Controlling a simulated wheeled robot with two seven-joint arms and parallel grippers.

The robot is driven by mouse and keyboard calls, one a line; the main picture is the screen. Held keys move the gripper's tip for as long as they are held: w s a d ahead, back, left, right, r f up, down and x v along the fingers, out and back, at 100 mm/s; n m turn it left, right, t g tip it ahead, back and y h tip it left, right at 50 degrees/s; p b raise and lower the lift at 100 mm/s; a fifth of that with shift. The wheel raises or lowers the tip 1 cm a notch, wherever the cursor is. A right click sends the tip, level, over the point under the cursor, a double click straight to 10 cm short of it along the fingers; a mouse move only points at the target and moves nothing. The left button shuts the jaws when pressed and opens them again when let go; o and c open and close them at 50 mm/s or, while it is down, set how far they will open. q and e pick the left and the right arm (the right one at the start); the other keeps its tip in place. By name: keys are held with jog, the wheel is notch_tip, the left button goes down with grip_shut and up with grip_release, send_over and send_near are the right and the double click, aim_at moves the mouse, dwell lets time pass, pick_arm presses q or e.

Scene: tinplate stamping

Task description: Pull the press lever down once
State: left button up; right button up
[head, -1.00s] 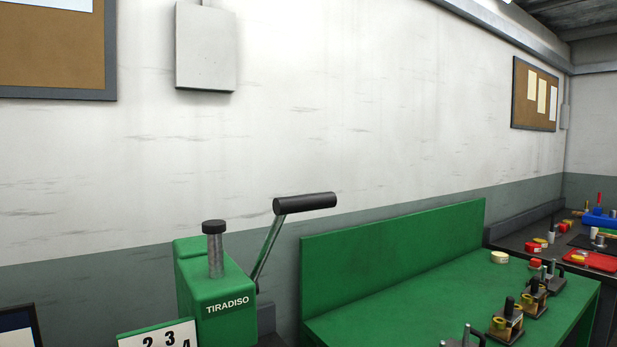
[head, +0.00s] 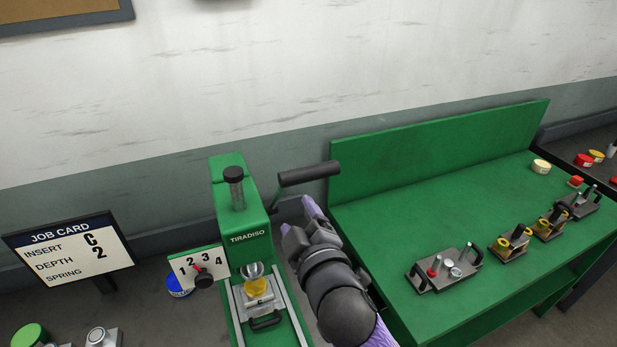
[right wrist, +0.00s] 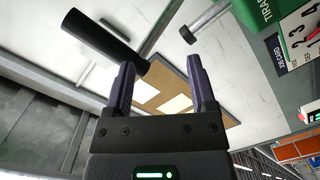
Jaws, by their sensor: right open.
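The green press (head: 241,215) marked TIRADISO stands in the middle of the head view. Its lever is raised, and the black handle (head: 310,174) points to the right. My right gripper (head: 308,207) is just below and in front of the handle, fingers pointing up towards it. In the right wrist view the jaws (right wrist: 163,70) are open and empty, with the handle (right wrist: 100,40) beyond them to the left. Its near end appears by the left fingertip; I cannot tell if they touch. My left gripper is not in view.
A yellow piece (head: 258,287) sits in the press on a slide marked C. A depth dial plate (head: 195,266) is left of it, and the job card (head: 70,252) reads insert C, depth 2. A green bench (head: 400,240) with several fixtures stands right of my arm.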

jog(key=a+r+n+g+y, duration=0.1)
jog(key=a+r+n+y, duration=1)
jog(key=n, duration=0.4)
jog(key=s+a+r+n+g+y, duration=0.25)
jog(key=a+n+g+y, duration=0.3)
jog(key=n+g, duration=0.65)
jog(key=n+g+h, duration=0.1)
jog(key=n+h, duration=1.6)
jog(key=h, duration=0.4)
send_near(308, 168)
jog(key=shift+g, duration=0.3)
jog(key=f, duration=0.3)
jog(key=w+f, duration=0.1)
jog(key=f, duration=0.2)
jog(key=w+f+p, duration=0.1)
jog(key=f, duration=0.2)
jog(key=shift+a, duration=0.1)
jog(key=shift+f, duration=0.25)
grip_shut()
